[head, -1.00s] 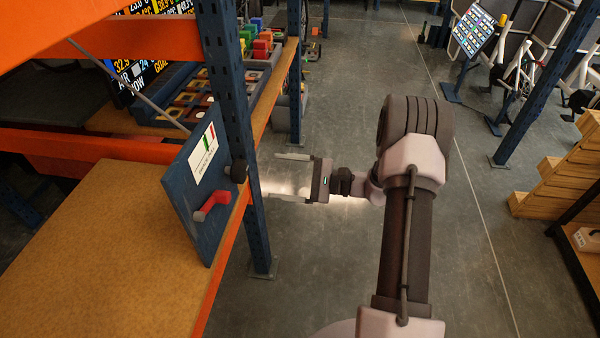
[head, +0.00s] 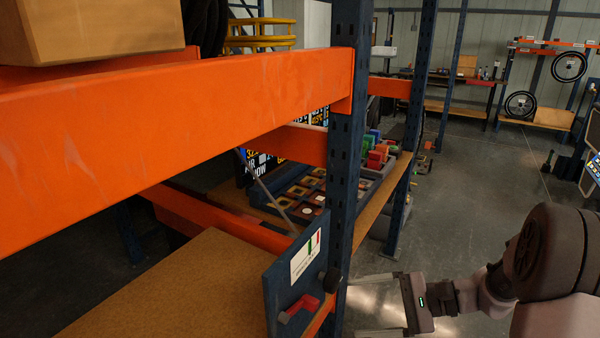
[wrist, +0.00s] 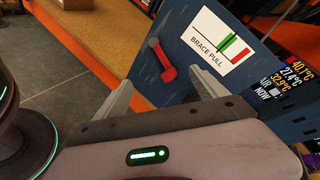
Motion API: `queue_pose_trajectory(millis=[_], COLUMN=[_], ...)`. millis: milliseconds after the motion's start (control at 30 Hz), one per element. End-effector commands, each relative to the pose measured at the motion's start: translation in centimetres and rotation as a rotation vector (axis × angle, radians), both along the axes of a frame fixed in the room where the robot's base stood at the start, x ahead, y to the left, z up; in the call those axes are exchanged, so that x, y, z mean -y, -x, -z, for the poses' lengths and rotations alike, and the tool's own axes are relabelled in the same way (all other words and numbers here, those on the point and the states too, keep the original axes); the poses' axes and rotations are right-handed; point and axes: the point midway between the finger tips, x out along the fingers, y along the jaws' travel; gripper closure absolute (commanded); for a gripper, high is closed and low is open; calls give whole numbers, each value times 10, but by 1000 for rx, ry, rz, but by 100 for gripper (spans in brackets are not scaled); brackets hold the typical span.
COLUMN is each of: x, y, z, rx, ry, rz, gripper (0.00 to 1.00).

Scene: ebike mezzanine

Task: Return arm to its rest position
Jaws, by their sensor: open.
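My gripper (head: 353,306) is at the lower right in the head view, to the right of the rack upright. Its two pale fingers are spread, point left toward the blue panel (head: 279,272), and hold nothing. The panel is fixed at the rack and carries a white label and a red handle (head: 298,308). In the wrist view my gripper (wrist: 160,88) has the red handle (wrist: 167,72) beyond and between its fingers. The label there reads "BRACE PULL" (wrist: 222,40). No contact between fingers and handle shows.
A blue rack upright (head: 345,150) stands between panel and gripper in the head view. Orange beams (head: 180,120) cross the left, with a cardboard box (head: 100,28) above. The wooden shelf (head: 190,290) is bare. Open floor (head: 480,190) lies to the right.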

Motion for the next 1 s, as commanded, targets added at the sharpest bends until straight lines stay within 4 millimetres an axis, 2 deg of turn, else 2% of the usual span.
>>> queue_pose_trajectory(millis=[33,100,167,200,300,400,600,1000], x=[-30,-59,-75,-80,-83,-78,-72,-71], y=[23,62,95,116,156,178,191,191], z=[-24,-44,-56,-63,-77,-87,-96,-97], rx=[10,27,70,113,253,401,551,554], ry=[133,344,527,644,902,1076,1200,1202], rz=[-99,-213,-283,-312,-336,-311,-260,-255], gripper=[19,19,19,19,19,19,19,19])
